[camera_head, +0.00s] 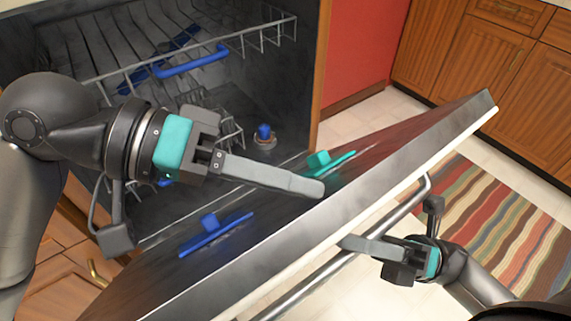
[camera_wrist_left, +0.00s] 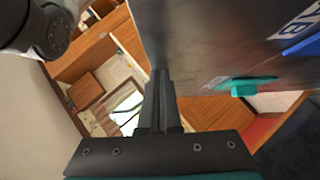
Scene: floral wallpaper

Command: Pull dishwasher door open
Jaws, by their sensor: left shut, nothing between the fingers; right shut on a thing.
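The dishwasher door (camera_head: 290,240) is partly open and tilted down, its dark inner face up and its light edge toward me. A bar handle (camera_head: 405,203) runs along its outer side. My left gripper (camera_head: 318,188) is shut and empty over the inner face, its fingertips near the door's top edge; I cannot tell if they touch. In the left wrist view its closed fingers (camera_wrist_left: 159,90) point at the door's dark inner face (camera_wrist_left: 215,45).
The dishwasher cavity holds a wire rack (camera_head: 190,60) with a blue handle. Blue (camera_head: 215,232) and teal (camera_head: 325,163) parts sit on the door's inner face. Wooden cabinets (camera_head: 440,50) stand at the upper right. A striped rug (camera_head: 500,215) lies on the floor at right.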

